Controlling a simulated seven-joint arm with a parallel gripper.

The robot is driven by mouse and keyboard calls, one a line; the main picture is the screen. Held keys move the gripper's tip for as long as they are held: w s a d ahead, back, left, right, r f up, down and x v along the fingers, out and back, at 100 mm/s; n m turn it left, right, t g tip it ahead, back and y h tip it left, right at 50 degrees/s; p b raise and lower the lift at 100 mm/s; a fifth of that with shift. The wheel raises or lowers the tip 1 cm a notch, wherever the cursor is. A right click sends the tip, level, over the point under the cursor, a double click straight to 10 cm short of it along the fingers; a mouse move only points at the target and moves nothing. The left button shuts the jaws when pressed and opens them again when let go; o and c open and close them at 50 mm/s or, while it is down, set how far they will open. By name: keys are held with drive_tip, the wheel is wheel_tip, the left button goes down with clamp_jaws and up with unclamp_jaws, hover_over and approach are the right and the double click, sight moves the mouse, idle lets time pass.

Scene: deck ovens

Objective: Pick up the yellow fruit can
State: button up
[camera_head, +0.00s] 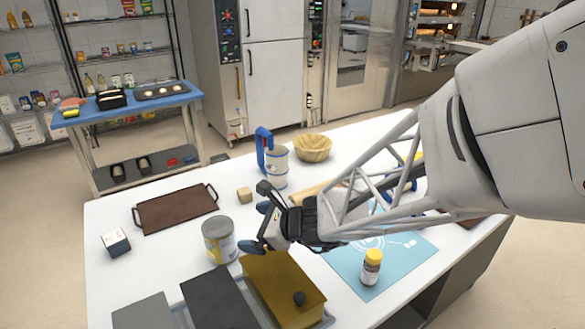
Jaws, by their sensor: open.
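A tin can (219,241) with a grey top and a yellow and pale label stands upright on the white table, left of centre. It is the thing that best matches the yellow fruit can. My gripper (256,227) comes in from the right, with its blue-tipped fingers apart and pointing left toward the can. It is open and holds nothing. The fingertips are close to the can's right side; I cannot tell whether the lower one touches it.
A mustard-yellow box (272,276) with a black knob lies just in front of my gripper.

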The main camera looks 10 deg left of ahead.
sight(227, 230)
drive_tip(key=a+f+m, duration=0.1)
drive_tip(key=w+a+f+m+t, duration=0.1)
drive_tip(key=a, duration=0.1)
drive_tip(key=a+f+m, duration=0.1)
drive_tip(key=m, duration=0.1)
drive_tip(key=shift+w+a+f+y, duration=0.3)
drive_tip(key=shift+a+f, duration=0.05)
drive_tip(key=shift+a, duration=0.05)
drive_tip(key=shift+a, duration=0.1)
drive_tip(key=shift+x, duration=1.15)
drive_tip(key=shift+x, duration=2.6)
drive_tip(key=shift+f, duration=0.15)
drive_tip(key=c, duration=1.1)
